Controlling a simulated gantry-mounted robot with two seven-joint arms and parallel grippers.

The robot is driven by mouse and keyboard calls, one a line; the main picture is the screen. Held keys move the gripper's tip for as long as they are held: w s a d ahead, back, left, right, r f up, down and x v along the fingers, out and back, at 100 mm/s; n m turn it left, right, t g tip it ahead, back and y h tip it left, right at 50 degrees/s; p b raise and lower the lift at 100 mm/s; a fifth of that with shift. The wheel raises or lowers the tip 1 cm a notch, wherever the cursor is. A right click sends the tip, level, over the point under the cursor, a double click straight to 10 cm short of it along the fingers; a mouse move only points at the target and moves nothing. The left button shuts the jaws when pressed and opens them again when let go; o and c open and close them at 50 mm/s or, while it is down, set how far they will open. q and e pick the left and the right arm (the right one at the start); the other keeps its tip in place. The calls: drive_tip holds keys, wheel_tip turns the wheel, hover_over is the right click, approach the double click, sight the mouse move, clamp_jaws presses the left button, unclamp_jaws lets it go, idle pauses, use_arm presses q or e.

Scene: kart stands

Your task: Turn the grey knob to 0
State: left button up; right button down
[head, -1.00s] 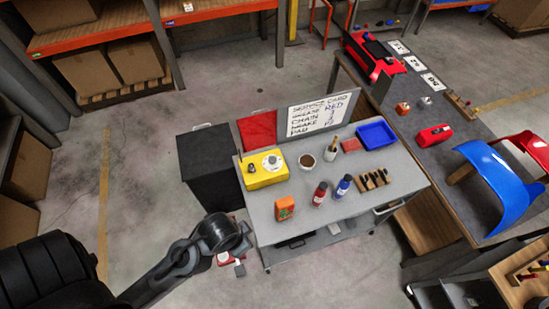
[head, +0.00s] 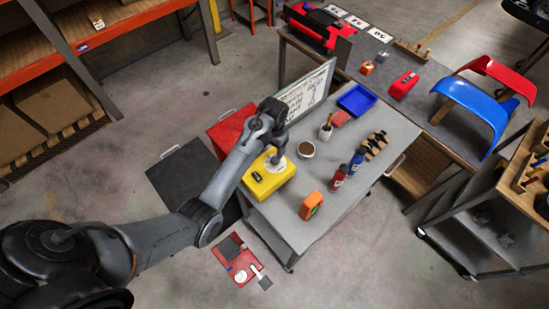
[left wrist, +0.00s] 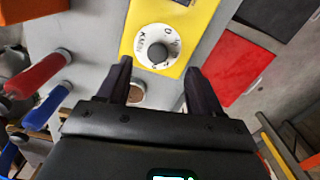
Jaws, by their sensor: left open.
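The yellow box (head: 270,187) stands at the near left corner of the grey cart top. In the left wrist view the yellow box (left wrist: 203,22) carries a round white dial plate (left wrist: 143,41) with dark markings; one near its upper right looks like a 0. The grey knob (left wrist: 157,53) sits at the plate's middle; its pointer direction is too small to tell. My left gripper (head: 278,154) is over the box, hiding most of the knob in the head view. In the left wrist view the left gripper (left wrist: 158,70) is open, its fingers apart and the knob showing between them.
A brown-filled cup (head: 306,149), an orange box (head: 311,206), red and blue bottles (head: 357,162) and a blue tray (head: 356,101) share the cart top (head: 288,228). A lettered board (head: 318,88) stands behind my left wrist. A red box (head: 233,128) is left of the cart.

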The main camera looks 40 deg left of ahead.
sight(275, 159)
use_arm(q)
drive_tip(key=f, duration=0.3)
drive_tip(key=w+f, duration=0.1)
drive_tip(key=f, duration=0.5)
drive_tip(key=shift+w+f, duration=0.1)
drive_tip(key=shift+w, duration=0.1)
drive_tip(key=shift+c, duration=0.3)
drive_tip(key=c, duration=1)
